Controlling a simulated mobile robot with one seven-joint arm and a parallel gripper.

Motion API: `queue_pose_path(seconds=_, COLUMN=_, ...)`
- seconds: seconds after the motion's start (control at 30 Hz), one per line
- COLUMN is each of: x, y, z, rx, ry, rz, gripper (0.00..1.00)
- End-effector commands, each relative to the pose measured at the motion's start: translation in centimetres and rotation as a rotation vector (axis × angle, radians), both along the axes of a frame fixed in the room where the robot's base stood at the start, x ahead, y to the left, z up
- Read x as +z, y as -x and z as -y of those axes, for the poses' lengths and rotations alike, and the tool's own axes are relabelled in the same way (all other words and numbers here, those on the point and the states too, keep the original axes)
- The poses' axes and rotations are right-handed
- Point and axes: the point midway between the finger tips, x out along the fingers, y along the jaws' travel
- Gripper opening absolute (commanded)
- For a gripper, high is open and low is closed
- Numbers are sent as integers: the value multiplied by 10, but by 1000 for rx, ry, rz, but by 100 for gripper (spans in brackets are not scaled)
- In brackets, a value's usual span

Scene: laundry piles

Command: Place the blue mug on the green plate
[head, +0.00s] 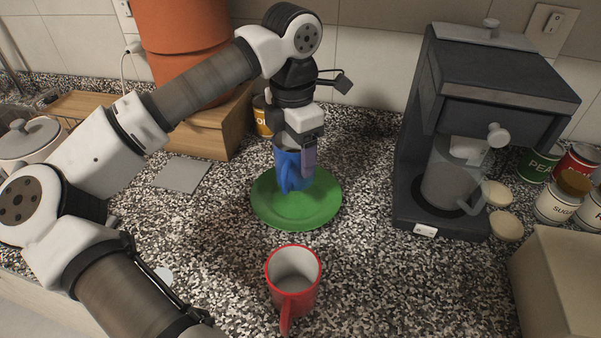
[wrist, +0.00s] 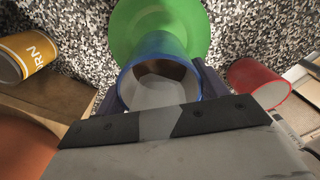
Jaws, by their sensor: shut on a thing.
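The blue mug (head: 288,172) is upright at the green plate (head: 300,211), over its back part in the head view. My gripper (head: 296,150) points down from above and is shut on the mug. In the wrist view the blue mug (wrist: 158,75) sits between the dark fingers, with the green plate (wrist: 185,22) beyond it. I cannot tell whether the mug's base touches the plate. The gripper covers part of the mug's rim.
A red mug (head: 293,277) stands in front of the plate. A dark coffee machine (head: 480,120) with a glass jug stands to the right. A wooden box (head: 205,135) and a yellow can (head: 262,122) are behind left. Speckled counter is free between plate and machine.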

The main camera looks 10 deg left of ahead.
Motion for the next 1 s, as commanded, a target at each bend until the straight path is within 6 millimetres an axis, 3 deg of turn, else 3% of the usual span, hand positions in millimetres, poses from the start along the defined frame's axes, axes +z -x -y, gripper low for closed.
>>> queue_pose_path(seconds=0.5, x=-55, y=0, z=1, rx=-1, ry=1, rz=1, gripper=35)
queue_pose_path(seconds=0.87, x=-60, y=0, z=0, rx=-1, ry=-1, rz=2, gripper=35)
queue_pose_path(seconds=0.9, x=-61, y=0, z=0, rx=-1, ry=-1, rz=1, gripper=73)
queue_pose_path(seconds=1.0, x=-59, y=0, z=1, rx=-1, ry=-1, rz=1, gripper=86)
